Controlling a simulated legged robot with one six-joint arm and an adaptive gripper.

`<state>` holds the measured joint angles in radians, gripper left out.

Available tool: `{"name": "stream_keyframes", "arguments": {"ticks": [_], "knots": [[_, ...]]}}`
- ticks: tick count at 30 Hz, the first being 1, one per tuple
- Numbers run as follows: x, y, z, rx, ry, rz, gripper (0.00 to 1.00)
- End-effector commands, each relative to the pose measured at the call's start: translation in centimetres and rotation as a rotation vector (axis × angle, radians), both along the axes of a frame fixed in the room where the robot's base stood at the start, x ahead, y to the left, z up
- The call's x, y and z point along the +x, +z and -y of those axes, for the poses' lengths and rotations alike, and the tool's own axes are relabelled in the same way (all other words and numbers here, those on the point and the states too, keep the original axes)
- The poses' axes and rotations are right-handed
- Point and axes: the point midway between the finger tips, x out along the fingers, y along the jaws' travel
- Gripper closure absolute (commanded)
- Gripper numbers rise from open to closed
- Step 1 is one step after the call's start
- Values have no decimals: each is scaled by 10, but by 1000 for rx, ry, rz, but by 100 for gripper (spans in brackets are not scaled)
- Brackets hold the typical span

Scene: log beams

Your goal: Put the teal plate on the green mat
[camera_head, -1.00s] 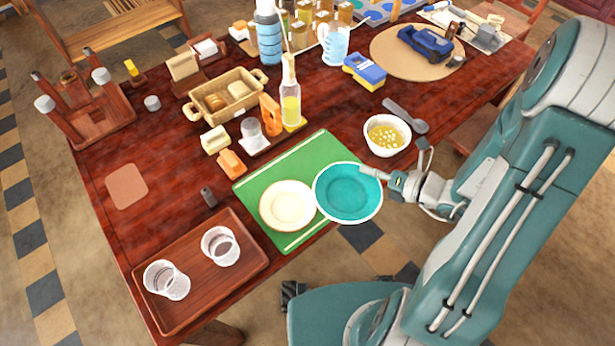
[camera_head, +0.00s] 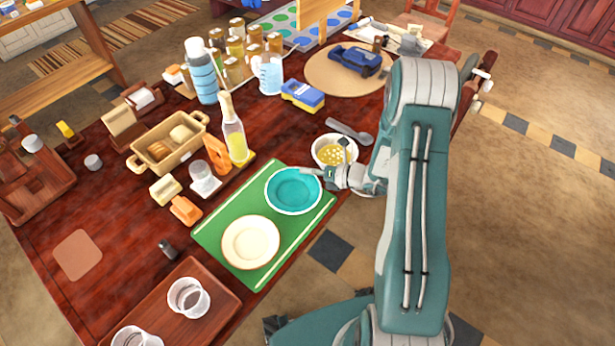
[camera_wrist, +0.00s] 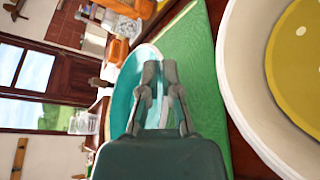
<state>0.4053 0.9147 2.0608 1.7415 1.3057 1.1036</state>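The teal plate (camera_head: 293,190) is over the far right part of the green mat (camera_head: 209,235), beyond the cream plate (camera_head: 250,242) on the same mat. I cannot tell whether the teal plate touches the mat or hangs just above it. My gripper (camera_head: 312,173) is at its far right rim, with the fingers closed on that rim. In the wrist view the two fingers (camera_wrist: 160,80) are close together at the edge of the teal plate (camera_wrist: 122,98), whose near part they hide. The green mat (camera_wrist: 195,60) lies behind.
A white bowl of yellow food (camera_head: 334,151) stands close to my gripper, beside a grey spoon (camera_head: 349,132). A wooden tray with clear cups (camera_head: 218,305) is at the near left.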

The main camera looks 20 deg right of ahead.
Motion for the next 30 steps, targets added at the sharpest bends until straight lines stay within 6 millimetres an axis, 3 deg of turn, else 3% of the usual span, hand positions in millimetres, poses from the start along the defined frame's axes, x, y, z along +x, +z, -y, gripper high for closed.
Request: {"name": "stream_keyframes", "arguments": {"ticks": [7, 18, 21, 30], "knots": [[3, -32, 0, 1, 0, -2, 100], [3, -36, 0, 0, 1, 0, 100], [3, -36, 0, -1, 1, 0, 57], [3, -36, 0, -1, 0, -1, 57]]}}
